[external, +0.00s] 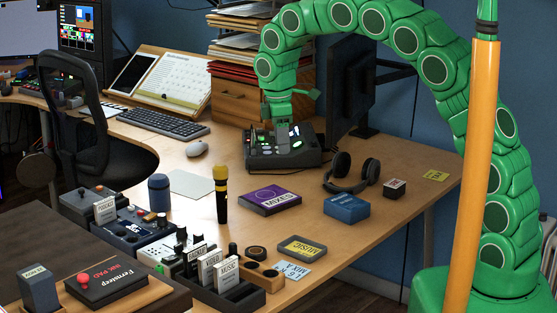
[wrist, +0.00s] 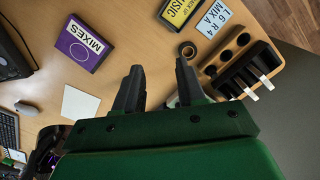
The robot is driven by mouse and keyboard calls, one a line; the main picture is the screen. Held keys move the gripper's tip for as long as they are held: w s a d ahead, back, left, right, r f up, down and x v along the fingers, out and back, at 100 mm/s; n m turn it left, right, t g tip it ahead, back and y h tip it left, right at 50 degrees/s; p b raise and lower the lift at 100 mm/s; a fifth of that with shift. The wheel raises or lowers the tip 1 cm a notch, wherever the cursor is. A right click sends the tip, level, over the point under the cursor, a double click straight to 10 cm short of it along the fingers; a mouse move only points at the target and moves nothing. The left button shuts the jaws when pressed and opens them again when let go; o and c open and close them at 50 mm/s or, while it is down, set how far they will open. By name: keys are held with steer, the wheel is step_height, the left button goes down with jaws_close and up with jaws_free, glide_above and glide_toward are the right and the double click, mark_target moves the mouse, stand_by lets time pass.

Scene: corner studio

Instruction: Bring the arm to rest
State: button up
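My green arm (external: 404,40) rises from its base at the right, arches over the desk (external: 330,230) and hangs down at the far side. In the external view my gripper (external: 284,132) points down in front of the black device with buttons (external: 262,156) and overlaps it; contact cannot be told. In the wrist view my gripper (wrist: 158,76) has its two dark fingers apart, with bare desk between them and nothing held. A pale object beside the right finger is partly hidden.
A purple MIXES box (external: 270,200), headphones (external: 351,173), a blue box (external: 346,208) and a standing microphone (external: 221,193) are on the desk. A monitor (external: 352,90) and paper stack (external: 245,40) stand behind. An orange pole (external: 474,170) crosses the right foreground.

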steer(key=s+d+r+m, duration=0.3)
steer(key=d, duration=0.7)
steer(key=s+d+r+m, duration=0.3)
steer(key=d, duration=0.7)
steer(key=s+d+r+m, duration=0.2)
steer(key=d+r+m, duration=0.15)
steer(key=d, duration=0.55)
steer(key=s+d+f+m, duration=0.1)
steer(key=s+d+m, duration=0.2)
steer(key=s+d, duration=0.2)
steer(key=s+d+m+g, duration=0.1)
steer(key=s+d+m, duration=0.2)
steer(key=s, duration=0.7)
steer(key=s+d+f+m, duration=0.1)
steer(key=s+d+m, duration=0.2)
steer(key=s+d, duration=0.3)
steer(key=s, duration=0.2)
steer(key=shift+s+d+f+g+y, duration=0.3)
steer(key=shift+s+f+g+y, duration=0.05)
steer(key=shift+g+y, duration=0.05)
